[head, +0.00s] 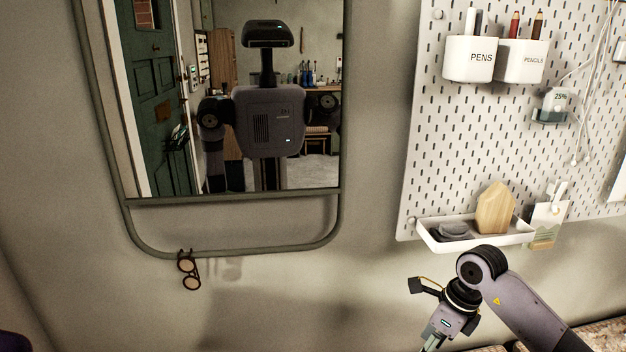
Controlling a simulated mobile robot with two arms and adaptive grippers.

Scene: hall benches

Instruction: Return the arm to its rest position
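My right arm comes in from the lower right, bent at a dark round joint. My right gripper (433,343) points down at the bottom edge, in front of the wall and below the pegboard tray. Its fingertips are cut off by the frame edge, so I cannot tell whether it is open or shut, and I see nothing held. My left gripper is not in view. The mirror shows my own head and body.
A framed mirror (225,196) hangs on the wall, with glasses (188,270) hooked on its lower rail. A pegboard (455,150) at right carries a pens cup (470,60), a pencils cup (520,62) and a white tray (500,240) holding a wooden house-shaped block (495,208). The wall between is bare.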

